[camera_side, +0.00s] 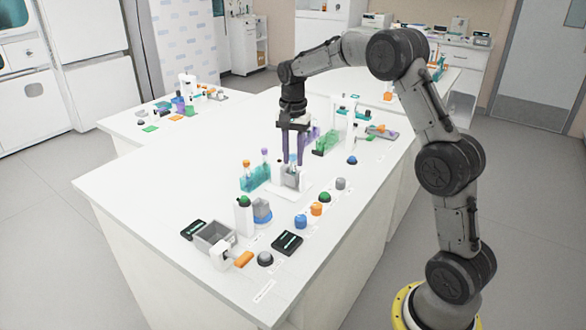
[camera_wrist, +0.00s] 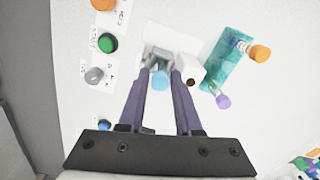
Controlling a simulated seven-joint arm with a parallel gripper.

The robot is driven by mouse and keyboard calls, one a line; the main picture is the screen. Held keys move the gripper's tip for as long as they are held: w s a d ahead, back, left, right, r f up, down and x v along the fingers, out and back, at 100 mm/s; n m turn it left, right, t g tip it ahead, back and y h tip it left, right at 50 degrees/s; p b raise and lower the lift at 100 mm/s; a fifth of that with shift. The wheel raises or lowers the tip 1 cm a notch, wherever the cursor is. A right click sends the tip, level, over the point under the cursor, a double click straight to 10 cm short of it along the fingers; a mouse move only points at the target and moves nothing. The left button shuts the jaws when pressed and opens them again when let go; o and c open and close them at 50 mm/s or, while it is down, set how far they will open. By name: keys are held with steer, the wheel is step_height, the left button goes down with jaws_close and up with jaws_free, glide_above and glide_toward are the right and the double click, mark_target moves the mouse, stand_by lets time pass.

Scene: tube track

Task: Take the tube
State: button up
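My gripper (camera_side: 297,162) points straight down over a small grey holder (camera_side: 290,178) in the side view. In the wrist view its two purple fingers (camera_wrist: 163,72) are apart. A light-blue-capped tube (camera_wrist: 160,80) shows between them, with a small gap on each side, at the grey holder. The tube's lower part is hidden. A teal rack (camera_wrist: 222,62) stands to the right in the wrist view and holds an orange-capped tube (camera_wrist: 260,53) and a purple-capped tube (camera_wrist: 223,101). The rack also shows left of my gripper in the side view (camera_side: 256,179).
A white block with a dark hole (camera_wrist: 191,75) sits close beside the right finger. Orange, green and grey knobs (camera_wrist: 94,75) line the table's edge. A grey bin (camera_side: 213,236) and black pads (camera_side: 287,243) lie nearer the front. A green rack (camera_side: 326,143) stands behind.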

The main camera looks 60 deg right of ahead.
steer(key=shift+f, duration=0.45)
jaws_close()
